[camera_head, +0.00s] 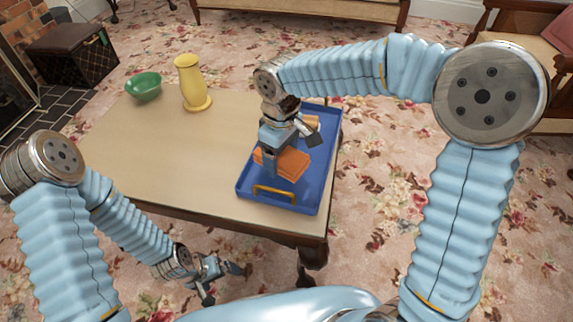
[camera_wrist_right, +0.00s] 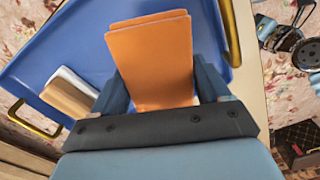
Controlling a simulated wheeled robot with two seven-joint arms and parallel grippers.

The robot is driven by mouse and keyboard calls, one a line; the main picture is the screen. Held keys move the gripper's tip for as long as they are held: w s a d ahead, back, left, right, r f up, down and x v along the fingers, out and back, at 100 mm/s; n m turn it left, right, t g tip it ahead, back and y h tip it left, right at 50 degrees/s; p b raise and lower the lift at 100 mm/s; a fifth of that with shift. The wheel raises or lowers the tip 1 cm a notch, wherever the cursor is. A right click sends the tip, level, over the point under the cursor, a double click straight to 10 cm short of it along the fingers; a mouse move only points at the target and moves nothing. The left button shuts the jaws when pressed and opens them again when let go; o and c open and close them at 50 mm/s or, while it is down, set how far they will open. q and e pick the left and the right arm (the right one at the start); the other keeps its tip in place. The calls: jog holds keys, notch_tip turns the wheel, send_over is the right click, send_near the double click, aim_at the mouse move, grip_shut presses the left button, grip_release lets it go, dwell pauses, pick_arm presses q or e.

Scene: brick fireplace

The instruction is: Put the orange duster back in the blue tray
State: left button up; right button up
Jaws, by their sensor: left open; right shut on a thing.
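The blue tray (camera_head: 325,150) lies on the right end of the table and also fills much of the right wrist view (camera_wrist_right: 75,45). The orange duster (camera_head: 292,165) is over the tray's floor, inside its rim in the head view. My right gripper (camera_head: 272,165) is shut on the orange duster, which stands out between its fingers in the right wrist view (camera_wrist_right: 152,62). I cannot tell whether the duster touches the tray floor. My left gripper (camera_head: 222,280) is open and empty, low in front of the table's near edge.
A second item, tan and white (camera_wrist_right: 70,92), lies in the tray beside the duster. The tray has a yellow handle (camera_head: 273,193). The table's (camera_head: 150,150) middle is clear.

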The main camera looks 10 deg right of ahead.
aim_at(287, 150)
jog(key=shift+w+d+f, duration=0.3)
jog(key=shift+d+f, duration=0.1)
jog(key=shift+f, duration=0.2)
jog(key=shift+w+d+f, duration=0.1)
jog(key=shift+d+f, duration=0.05)
jog(key=shift+f, duration=0.85)
jog(key=shift+w+d+f, duration=0.1)
jog(key=shift+d+f, duration=0.05)
jog(key=shift+f, duration=0.8)
jog(key=shift+f+b, duration=0.1)
jog(key=shift+b, duration=0.2)
jog(key=shift+f, duration=0.15)
jog(key=o, duration=1.2)
jog(key=shift+c, duration=0.2)
jog(key=shift+r, duration=0.55)
notch_tip(287, 150, up, 11)
jog(key=shift+r+p, duration=0.2)
jog(key=shift+p, duration=0.75)
